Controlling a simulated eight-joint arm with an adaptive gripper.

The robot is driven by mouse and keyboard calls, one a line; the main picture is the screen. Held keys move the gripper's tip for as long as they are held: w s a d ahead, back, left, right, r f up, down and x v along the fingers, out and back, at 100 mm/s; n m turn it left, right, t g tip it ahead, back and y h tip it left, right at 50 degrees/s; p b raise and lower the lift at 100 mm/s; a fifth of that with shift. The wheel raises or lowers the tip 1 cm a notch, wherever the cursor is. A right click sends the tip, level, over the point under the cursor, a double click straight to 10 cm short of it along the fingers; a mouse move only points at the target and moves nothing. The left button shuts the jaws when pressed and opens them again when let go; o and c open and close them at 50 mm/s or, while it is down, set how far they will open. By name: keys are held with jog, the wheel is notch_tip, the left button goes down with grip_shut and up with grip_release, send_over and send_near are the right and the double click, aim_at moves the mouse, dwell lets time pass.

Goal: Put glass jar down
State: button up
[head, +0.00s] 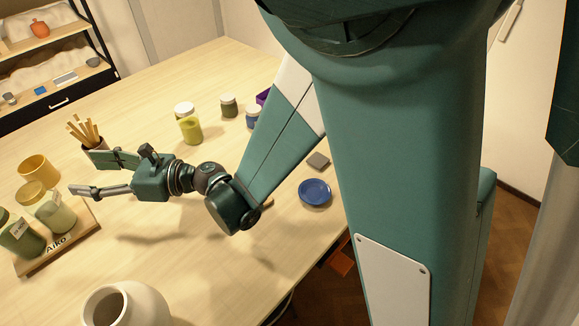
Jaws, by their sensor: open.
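My gripper (84,172) is open and empty, its two fingers pointing left above the table. Just left of and below its fingertips in the head view, a glass jar (55,215) with pale green contents, a yellowish lid and a label stands upright on a wooden board (62,262) marked "Aiko". A darker green glass jar (22,240) stands beside it on the board. Another glass jar (189,129), yellow-green with a white lid, stands farther back, apart from the gripper. Which jar the task means I cannot tell.
A yellow cup (38,170) and a pot of wooden sticks (98,153) stand close to the gripper. A small green jar (228,107) and a blue jar (253,118) stand at the back. A white vase (125,305) is at the front, a blue dish (315,192) at the right. The table's middle is clear.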

jog(key=w+d+r+m+t+h, duration=0.3)
jog(key=w+d+r+m+t, duration=0.9)
jog(key=w+d+m, duration=0.4)
jog(key=w+d+r+m+t+h, duration=0.1)
jog(key=w+d+m+h, duration=0.25)
jog(key=d, duration=0.45)
jog(key=w+d+r+m+t+h, duration=0.1)
jog(key=w+d+m+h, duration=0.1)
jog(key=d+m, duration=0.45)
jog(key=w+d+r+m+t+h, duration=0.2)
jog(key=d+m+h, duration=0.1)
jog(key=d, duration=0.7)
jog(key=s+d+f+m+g+h, duration=0.1)
jog(key=s+d+f+m+h, duration=0.2)
jog(key=d, duration=0.4)
jog(key=s+d+f+m+g+h, duration=0.2)
jog(key=d+m, duration=0.4)
jog(key=d, duration=0.1)
jog(key=s+d+f+m+g+h, duration=0.1)
jog(key=s+d+f+m+h, duration=0.2)
jog(key=d, duration=0.4)
jog(key=s+d+f+m+g, duration=0.3)
jog(key=s+f+m, duration=0.1)
jog(key=s, duration=0.5)
jog(key=s+d+f+m+g, duration=0.3)
jog(key=s+f+m, duration=0.2)
jog(key=s, duration=0.5)
jog(key=shift+s+d+f+m+y, duration=0.2)
jog(key=shift+d+m+y, duration=0.25)
jog(key=shift+m, duration=0.55)
